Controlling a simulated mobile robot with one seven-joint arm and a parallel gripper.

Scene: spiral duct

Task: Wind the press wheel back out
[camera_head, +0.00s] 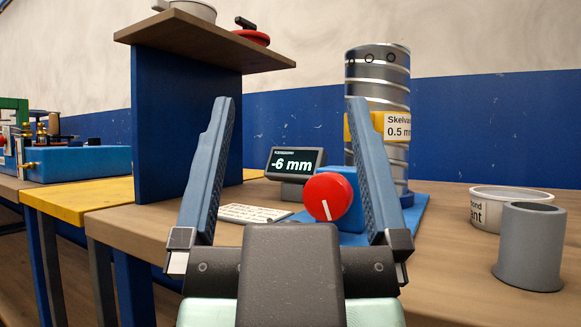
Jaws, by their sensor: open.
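The press wheel (328,197) is a red round knob with a white mark pointing down, on the front of a blue block (352,212). The block sits on a blue base at the foot of a silver spiral duct (383,70). A small display (296,163) left of the wheel reads -6 mm. My gripper (288,105) is open, its two blue fingers pointing up and spread wide. In the picture the wheel shows between the fingers, closer to the right one. The gripper appears nearer the camera than the wheel and holds nothing.
A grey cylinder (530,246) and a white tub (500,205) stand on the table at right. A blue upright panel (188,120) carries a wooden shelf (205,40) at left. A white keyboard-like item (254,214) lies near the display.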

